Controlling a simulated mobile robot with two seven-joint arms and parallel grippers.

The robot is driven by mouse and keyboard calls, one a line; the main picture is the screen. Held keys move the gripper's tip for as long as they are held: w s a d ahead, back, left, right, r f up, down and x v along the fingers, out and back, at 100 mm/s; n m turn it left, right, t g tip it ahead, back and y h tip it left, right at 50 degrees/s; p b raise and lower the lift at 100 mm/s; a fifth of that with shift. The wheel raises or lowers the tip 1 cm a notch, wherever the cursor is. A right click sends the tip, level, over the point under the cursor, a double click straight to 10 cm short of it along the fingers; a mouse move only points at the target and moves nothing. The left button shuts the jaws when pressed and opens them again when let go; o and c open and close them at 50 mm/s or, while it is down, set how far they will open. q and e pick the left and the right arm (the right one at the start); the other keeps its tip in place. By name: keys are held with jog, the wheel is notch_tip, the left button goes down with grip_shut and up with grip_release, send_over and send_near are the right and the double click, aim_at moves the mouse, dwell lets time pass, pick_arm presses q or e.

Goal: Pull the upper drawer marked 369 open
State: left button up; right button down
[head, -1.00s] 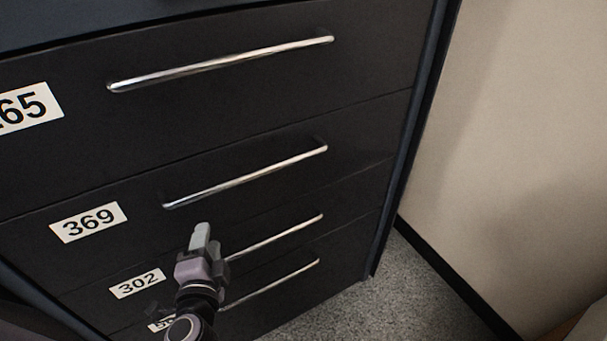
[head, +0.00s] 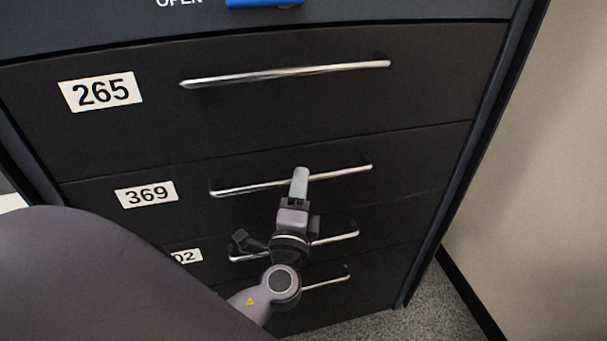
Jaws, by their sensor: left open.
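The drawer marked 369 (head: 240,172) is the second dark drawer from the top in the head view and looks shut. Its white label (head: 147,194) is at its left. Its silver bar handle (head: 240,190) runs across the front, rising slightly to the right. My left gripper (head: 300,180) is open, and its fingers overlap the middle of this handle in the picture. I see no grip on the bar, and I cannot tell whether the fingers touch it. My right gripper is not in view.
Drawer 265 (head: 150,120) with its own handle (head: 285,74) is above. Lower handles (head: 335,238) are partly behind my arm. A blue part (head: 262,3) sits at the top beside the word OPEN. A beige wall (head: 545,180) stands right of the cabinet.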

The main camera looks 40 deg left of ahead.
pick_arm(q)
jog(key=shift+x, duration=1.15)
grip_shut()
